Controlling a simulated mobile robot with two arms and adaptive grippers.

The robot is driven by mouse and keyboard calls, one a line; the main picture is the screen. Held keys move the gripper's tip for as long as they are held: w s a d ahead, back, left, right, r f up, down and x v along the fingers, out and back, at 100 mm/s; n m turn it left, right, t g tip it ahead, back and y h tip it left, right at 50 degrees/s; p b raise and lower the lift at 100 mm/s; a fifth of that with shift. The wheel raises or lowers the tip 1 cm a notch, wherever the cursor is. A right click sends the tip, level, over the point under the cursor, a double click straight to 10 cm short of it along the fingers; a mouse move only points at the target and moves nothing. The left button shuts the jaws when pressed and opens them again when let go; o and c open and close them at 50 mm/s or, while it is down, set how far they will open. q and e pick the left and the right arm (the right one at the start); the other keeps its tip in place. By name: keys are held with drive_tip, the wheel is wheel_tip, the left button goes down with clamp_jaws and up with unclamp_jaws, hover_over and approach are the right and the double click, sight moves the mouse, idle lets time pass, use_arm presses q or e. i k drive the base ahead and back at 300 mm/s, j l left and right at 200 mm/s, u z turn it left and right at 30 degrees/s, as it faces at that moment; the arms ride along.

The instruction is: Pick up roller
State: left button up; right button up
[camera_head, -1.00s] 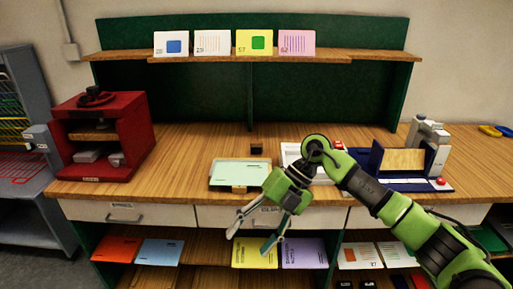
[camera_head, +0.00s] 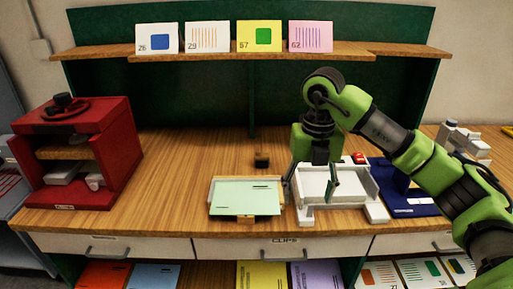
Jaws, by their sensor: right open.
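My right gripper (camera_head: 312,190) points down over the white tray-like fixture (camera_head: 345,216) on the wooden table. Its fingers are spread apart with nothing seen between them. One finger is at the fixture's left edge and the other is in front of its inside. I cannot make out a roller for certain; the gripper and arm hide part of the fixture. A small dark block-like object (camera_head: 262,160) stands on the table to the left of the gripper, and I cannot tell what it is. My left gripper is out of view.
A pale green sheet on a board (camera_head: 245,198) lies left of the fixture. A blue device (camera_head: 410,202) stands close on its right, partly behind my arm. A red cabinet (camera_head: 112,150) stands at the left. A shelf with cards (camera_head: 230,50) runs above. Bare tabletop lies between cabinet and board.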

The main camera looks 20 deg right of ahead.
sight(258, 156)
drive_tip(key=i, duration=1.25)
